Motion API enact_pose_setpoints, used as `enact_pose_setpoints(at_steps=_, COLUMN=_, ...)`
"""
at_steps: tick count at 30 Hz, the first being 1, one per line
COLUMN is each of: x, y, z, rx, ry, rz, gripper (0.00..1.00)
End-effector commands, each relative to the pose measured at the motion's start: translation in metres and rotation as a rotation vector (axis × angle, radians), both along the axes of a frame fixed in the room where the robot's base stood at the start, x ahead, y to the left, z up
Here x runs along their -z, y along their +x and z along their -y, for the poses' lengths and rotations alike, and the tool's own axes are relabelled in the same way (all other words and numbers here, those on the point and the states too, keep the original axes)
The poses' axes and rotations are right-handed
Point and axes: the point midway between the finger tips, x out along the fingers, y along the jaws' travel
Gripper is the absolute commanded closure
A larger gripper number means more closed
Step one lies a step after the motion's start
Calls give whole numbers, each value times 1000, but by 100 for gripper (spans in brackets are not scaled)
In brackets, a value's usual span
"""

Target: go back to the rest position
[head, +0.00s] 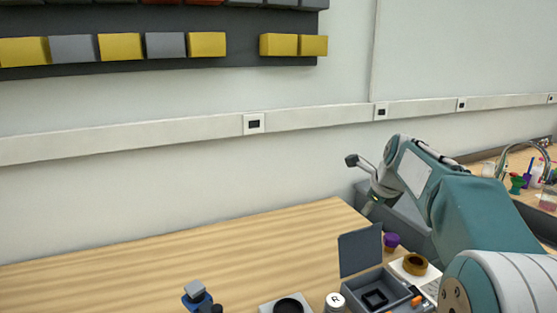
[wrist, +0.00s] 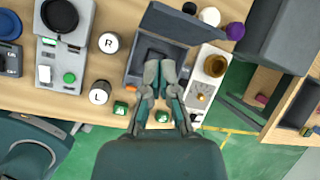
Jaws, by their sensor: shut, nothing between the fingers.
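My gripper (wrist: 159,78) is shut and empty in the wrist view. Its fingertips are over a grey open box (wrist: 133,72) with a raised lid (wrist: 172,22). In the head view the same box (head: 402,298) sits near the front of the wooden table, its dark lid (head: 360,250) standing up. My arm reaches in from the right in the head view, bent above the table's right end. My fingers hide part of the box's inside in the wrist view, so I cannot tell whether they touch it.
A white jar marked R (wrist: 109,42) and one marked L (wrist: 100,93) stand left of the box. A grey device with a green button (wrist: 69,78) is further left. A tan ring (wrist: 215,66) and purple-capped item (wrist: 235,31) are right. The table's back left (head: 150,260) is clear.

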Motion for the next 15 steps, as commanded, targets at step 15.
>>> enact_pose_setpoints(at_steps=15, x=-15, y=-142, z=-47, rx=-796, ry=-472, rz=88, gripper=100)
